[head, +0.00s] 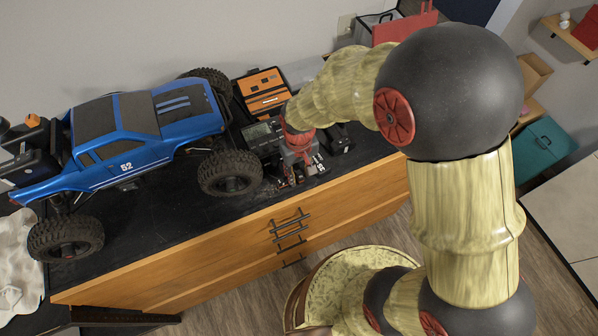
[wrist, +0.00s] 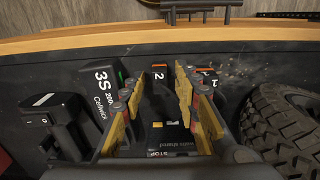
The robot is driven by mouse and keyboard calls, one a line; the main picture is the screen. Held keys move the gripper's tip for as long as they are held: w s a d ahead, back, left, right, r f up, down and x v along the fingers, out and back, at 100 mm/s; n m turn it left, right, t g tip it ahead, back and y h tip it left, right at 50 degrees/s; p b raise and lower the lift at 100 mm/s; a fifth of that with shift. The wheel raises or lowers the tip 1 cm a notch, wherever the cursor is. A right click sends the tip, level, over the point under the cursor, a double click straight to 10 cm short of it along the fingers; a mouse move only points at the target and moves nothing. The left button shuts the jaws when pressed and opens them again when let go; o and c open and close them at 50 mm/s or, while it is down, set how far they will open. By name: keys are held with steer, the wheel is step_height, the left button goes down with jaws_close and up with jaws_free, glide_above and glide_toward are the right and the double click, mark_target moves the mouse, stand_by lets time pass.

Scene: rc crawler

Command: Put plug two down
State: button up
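Plug two (wrist: 158,76), a small dark piece with an orange end and a white "2", shows between my fingertips in the wrist view. My gripper (wrist: 162,80) is open, with its yellow-padded fingers spread and a gap on each side of the plug. Plug one (wrist: 206,73), marked "1", lies just right of the right finger. In the head view my gripper (head: 292,172) points down over the black bench top near its front edge. There the plugs are too small and covered to tell apart. I cannot tell the plug's exact height over the surface.
A black battery marked "3S" (wrist: 104,90) stands left of my gripper. A dark device (head: 262,132) with a display and an orange case (head: 264,92) are behind. A blue crawler truck (head: 130,130) fills the left, its wheel (head: 230,173) close by. Drawers with handles (head: 288,228) lie below.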

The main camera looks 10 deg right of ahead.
step_height(320, 180, up, 12)
step_height(320, 180, up, 10)
steer(key=m+t, duration=0.1)
steer(key=t, duration=0.1)
glide_above(299, 173)
steer(key=s+d, duration=0.3)
steer(key=d, duration=0.3)
steer(key=s+d+r+m+t, duration=0.2)
steer(key=s+d+r, duration=0.4)
steer(key=s, duration=0.3)
steer(key=shift+s+r+t, duration=0.4)
steer(key=shift+r+t, duration=0.4)
steer(key=shift+r, duration=0.05)
steer(key=shift+d, duration=0.1)
step_height(299, 173, down, 18)
steer(key=b, duration=1.7)
steer(key=shift+r+b, duration=0.15)
steer(key=shift+b, duration=0.25)
